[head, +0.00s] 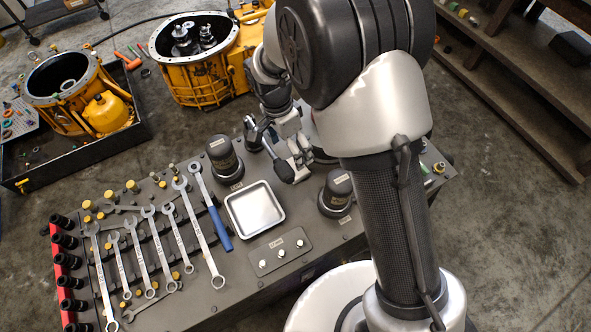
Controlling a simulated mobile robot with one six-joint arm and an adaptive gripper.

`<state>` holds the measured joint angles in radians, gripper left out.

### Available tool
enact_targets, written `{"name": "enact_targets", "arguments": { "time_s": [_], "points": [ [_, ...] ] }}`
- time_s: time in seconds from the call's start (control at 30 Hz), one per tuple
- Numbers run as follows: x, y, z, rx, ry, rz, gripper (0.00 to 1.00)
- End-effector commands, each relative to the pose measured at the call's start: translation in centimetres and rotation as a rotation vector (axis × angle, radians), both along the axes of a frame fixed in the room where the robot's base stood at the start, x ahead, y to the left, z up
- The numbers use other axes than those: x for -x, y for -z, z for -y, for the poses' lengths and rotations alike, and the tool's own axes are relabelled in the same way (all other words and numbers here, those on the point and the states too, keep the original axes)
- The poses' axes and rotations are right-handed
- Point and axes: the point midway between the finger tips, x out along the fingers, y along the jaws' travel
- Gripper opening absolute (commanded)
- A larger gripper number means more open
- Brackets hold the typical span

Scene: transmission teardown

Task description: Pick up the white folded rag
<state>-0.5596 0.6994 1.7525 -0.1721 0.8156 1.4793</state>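I cannot make out the white folded rag with certainty; my arm covers part of the bench's far right side. My gripper (268,155) is low over the far edge of the grey bench (290,215), between two dark cylinders. Its two dark fingers are spread apart, and I see nothing held between them. Pale, shiny parts beside the fingers look like gripper links, though I cannot tell whether some white cloth is among them.
A metal tray (255,209) lies mid-bench, with dark cylinders (225,158) and (337,191) near it. Several wrenches (160,245) and a blue-handled tool (220,228) fill the left. Yellow housings (200,75) stand beyond. Wooden steps (520,80) are at right.

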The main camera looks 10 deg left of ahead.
Motion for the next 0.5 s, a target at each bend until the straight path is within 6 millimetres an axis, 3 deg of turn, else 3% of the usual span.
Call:
{"name": "enact_targets", "arguments": {
  "time_s": [0.1, 0.37, 0.5],
  "points": [
    [0.0, 1.9, 0.3, 0.0, 0.0, 0.0, 0.86],
    [0.2, 3.2, 0.5, 0.001, -0.001, 0.001, 0.86],
    [0.6, 5.1, 0.7, 0.001, -0.002, -0.002, 0.86]
  ]
}}
